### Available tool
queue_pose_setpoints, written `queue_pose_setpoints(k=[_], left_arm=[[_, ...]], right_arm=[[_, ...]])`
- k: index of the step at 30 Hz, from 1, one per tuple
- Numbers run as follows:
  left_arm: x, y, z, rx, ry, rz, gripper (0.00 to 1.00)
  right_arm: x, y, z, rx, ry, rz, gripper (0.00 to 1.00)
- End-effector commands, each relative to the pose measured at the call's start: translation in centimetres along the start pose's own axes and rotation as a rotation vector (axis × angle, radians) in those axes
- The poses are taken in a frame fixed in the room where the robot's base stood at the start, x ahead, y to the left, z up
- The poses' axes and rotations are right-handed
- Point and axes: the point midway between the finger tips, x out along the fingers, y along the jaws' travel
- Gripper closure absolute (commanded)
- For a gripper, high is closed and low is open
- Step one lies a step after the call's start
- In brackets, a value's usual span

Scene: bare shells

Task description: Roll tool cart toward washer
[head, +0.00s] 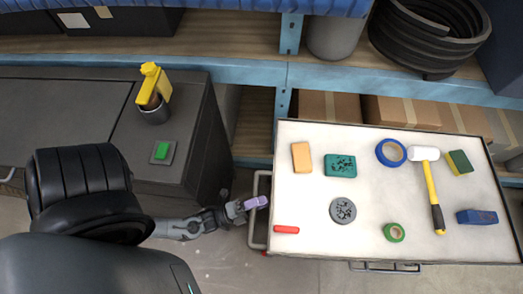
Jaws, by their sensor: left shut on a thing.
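The tool cart (300,225) has a white top and a metal bar handle (253,226) on its left side. My left gripper (255,203) reaches in from the left and is shut on this handle near its middle. The pale purple finger ends lie across the bar. A dark grey unit (60,105) with a flat top stands at the left, apart from the cart; it may be the washer, but I cannot tell for sure. My right gripper is out of view.
On the cart lie a mallet (431,183), tape rolls (391,152), sponges and other small items. A yellow-topped item (154,85) and a green button (161,151) are on the grey unit. Blue shelving (345,78) with boxes stands behind the cart. Some floor (225,255) is bare between unit and cart.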

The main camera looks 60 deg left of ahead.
Motion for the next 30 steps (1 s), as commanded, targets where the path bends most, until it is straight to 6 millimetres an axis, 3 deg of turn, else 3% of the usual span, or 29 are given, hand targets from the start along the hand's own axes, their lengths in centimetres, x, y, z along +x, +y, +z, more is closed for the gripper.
queue_pose_setpoints(k=[10,11,15,25,30], left_arm=[[0.1,-0.2,0.0,0.0,0.003,-0.006,1.0],[0.1,-0.2,0.0,0.0,0.003,-0.006,0.69],[0.1,-0.1,0.0,0.0,0.003,-0.004,0.52],[0.1,-0.2,0.0,0.0,0.002,-0.001,0.52],[0.3,-1.6,-0.1,0.0,0.004,-0.002,0.52]], right_arm=[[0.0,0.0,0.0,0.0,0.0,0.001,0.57],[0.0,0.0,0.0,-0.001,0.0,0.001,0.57],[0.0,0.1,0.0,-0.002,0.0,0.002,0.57],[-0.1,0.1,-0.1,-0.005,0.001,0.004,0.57],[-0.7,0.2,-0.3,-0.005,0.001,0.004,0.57]])
